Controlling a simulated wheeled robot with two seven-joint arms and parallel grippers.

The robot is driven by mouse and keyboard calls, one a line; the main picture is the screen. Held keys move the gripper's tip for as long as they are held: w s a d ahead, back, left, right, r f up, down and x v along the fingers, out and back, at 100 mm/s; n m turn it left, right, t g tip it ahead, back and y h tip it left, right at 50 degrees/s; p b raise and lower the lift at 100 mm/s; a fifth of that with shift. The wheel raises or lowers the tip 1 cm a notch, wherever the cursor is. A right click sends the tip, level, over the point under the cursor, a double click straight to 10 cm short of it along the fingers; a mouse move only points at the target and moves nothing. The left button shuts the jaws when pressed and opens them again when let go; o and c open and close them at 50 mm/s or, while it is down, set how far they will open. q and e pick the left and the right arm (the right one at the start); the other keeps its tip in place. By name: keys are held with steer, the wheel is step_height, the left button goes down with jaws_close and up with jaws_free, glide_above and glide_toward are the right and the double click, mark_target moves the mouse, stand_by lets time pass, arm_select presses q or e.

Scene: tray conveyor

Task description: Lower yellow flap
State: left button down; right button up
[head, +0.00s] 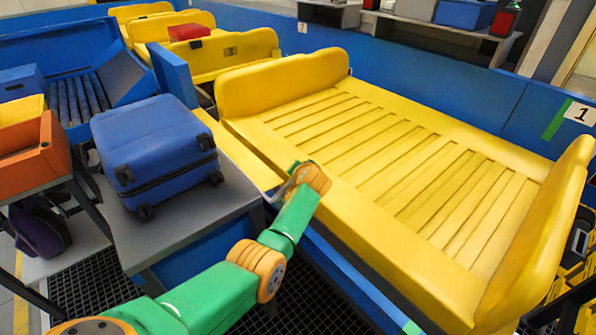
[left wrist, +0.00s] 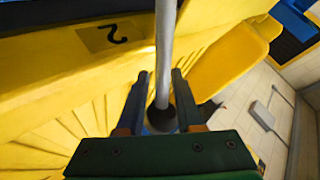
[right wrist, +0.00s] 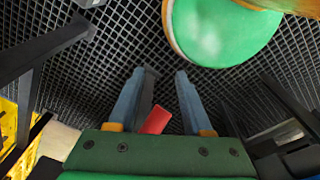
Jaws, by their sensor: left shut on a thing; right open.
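My left gripper (head: 300,172) is at the near left edge of the large yellow tray (head: 412,222), with its jaws partly hidden by the wrist. In the left wrist view the gripper (left wrist: 160,76) is shut on a grey metal rod (left wrist: 165,40) with a dark end. A yellow flap (head: 236,152) shows as a flat strip between the grey table and the tray; the arm hides its near end. My right gripper (right wrist: 160,75) is open over the black floor grating, outside the head view.
A blue suitcase (head: 155,150) lies on the grey table (head: 190,215) to the left. The large tray is empty. More yellow trays (head: 230,50) stand behind, one with a red case (head: 189,32). A blue wall (head: 435,80) borders the far side.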

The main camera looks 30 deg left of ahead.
arm_select(q)
steer(key=shift+d+f, duration=0.1)
steer(key=shift+f, duration=0.05)
steer(key=c, duration=0.6)
jaws_free()
steer(key=shift+w, duration=0.15)
steer(key=shift+c, duration=0.2)
steer(key=shift+o, duration=1)
steer(key=shift+w+d+f, duration=0.1)
steer(key=shift+w+d, duration=0.05)
steer(key=shift+w, duration=0.1)
steer(key=p+v, duration=0.2)
steer(key=v, duration=0.5)
steer(key=shift+w, duration=0.1)
